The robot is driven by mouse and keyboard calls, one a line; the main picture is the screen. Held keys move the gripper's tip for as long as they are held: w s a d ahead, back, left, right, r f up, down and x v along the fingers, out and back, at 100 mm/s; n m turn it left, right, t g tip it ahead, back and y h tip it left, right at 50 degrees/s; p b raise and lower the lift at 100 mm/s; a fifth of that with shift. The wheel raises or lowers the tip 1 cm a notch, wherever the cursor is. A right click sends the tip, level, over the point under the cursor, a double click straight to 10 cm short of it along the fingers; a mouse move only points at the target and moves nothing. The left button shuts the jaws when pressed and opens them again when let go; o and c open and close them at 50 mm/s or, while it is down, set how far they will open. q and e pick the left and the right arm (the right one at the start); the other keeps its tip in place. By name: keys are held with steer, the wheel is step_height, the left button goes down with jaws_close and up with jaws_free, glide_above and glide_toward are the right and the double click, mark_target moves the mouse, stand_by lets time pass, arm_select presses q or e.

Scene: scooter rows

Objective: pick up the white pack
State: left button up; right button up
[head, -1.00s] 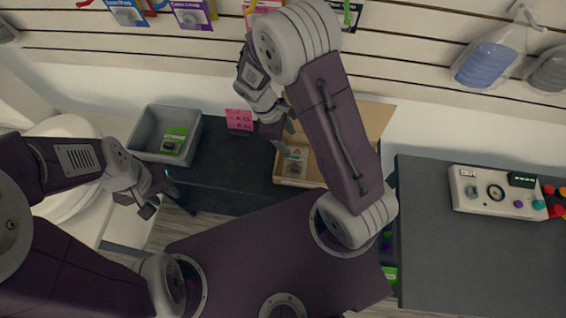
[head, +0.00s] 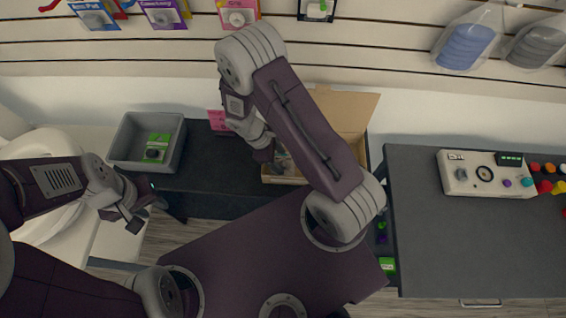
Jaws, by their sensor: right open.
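I cannot make out a white pack for certain in the head view. An open cardboard box (head: 353,111) stands on the dark counter, its flap raised at the back. My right gripper (head: 279,158) is open over the left part of this box. My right arm and gripper hide most of the inside; a small greyish item shows in part by the fingers, too unclear to name. My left gripper (head: 143,208) hangs in front of the grey bin, away from the box; its finger gap is unclear.
A grey bin (head: 116,148) with a green pack (head: 157,146) stands left of a pink card (head: 219,121). Coloured packs hang on the slatted wall. A dark table (head: 430,235) at right holds a control box (head: 468,182); its front is clear.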

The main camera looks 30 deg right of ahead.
mark_target(281, 163)
steer(key=shift+x, duration=0.95)
steer(key=shift+w, duration=0.1)
jaws_close()
step_height(281, 163, up, 10)
steer(key=p, duration=0.1)
